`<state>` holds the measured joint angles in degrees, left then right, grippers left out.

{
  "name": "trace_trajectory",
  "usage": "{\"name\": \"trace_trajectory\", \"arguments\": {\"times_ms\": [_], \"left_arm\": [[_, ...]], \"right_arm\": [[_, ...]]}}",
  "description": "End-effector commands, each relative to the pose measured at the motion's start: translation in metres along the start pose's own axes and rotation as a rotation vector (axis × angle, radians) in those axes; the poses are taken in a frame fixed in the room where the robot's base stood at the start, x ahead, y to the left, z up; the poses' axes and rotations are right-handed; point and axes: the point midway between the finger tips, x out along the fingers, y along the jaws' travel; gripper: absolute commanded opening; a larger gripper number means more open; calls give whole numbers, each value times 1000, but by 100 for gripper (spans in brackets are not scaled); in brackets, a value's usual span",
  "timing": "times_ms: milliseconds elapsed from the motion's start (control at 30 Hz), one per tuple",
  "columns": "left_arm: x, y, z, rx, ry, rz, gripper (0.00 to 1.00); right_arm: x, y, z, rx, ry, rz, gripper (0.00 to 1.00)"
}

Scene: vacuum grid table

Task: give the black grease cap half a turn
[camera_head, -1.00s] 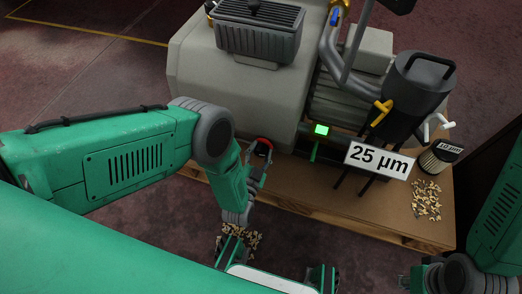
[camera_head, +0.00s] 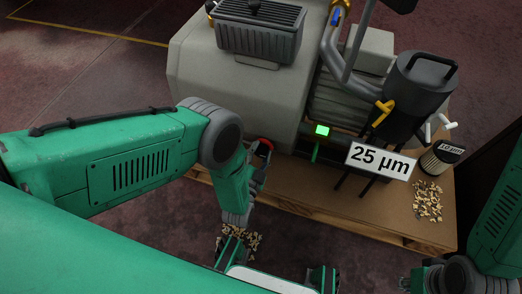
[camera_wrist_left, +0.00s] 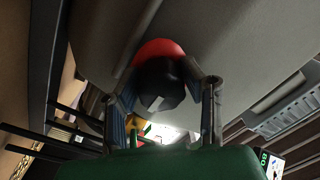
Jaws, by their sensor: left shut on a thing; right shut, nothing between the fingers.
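The black grease cap (camera_wrist_left: 160,84) is in the middle of the left wrist view, in front of a red ring (camera_wrist_left: 158,50) on the grey housing. The fingers of my left gripper (camera_wrist_left: 163,104) stand on either side of the cap and are shut on it. In the head view my left gripper (camera_head: 257,176) is at the lower front edge of the grey machine, beside the red ring (camera_head: 266,143). There the cap is mostly hidden by the gripper. How far the cap is turned cannot be told. My right arm is at the right edge; its fingers are not visible.
The grey machine (camera_head: 235,85) stands on a wooden pallet (camera_head: 335,212). To the right are a green-lit display (camera_head: 322,130), a "25 µm" sign (camera_head: 381,161), a black canister (camera_head: 415,85), a small filter (camera_head: 440,156) and scattered small pieces (camera_head: 428,201).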

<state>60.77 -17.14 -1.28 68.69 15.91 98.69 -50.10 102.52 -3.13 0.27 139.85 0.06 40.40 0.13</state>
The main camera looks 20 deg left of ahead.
Motion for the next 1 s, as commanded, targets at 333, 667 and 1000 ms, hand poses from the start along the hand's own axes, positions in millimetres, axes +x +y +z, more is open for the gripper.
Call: {"name": "trace_trajectory", "arguments": {"times_ms": [333, 667, 1000], "left_arm": [[-4, 3, 2, -2, -6, 8, 56], [-30, 3, 1, -1, -6, 10, 56], [-76, 4, 2, -1, -7, 10, 56]], "right_arm": [[0, 0, 0, 0, 0, 0, 0], [0, 0, 1, 0, 2, 0, 0], [-1, 0, 1, 0, 2, 0, 0]]}}
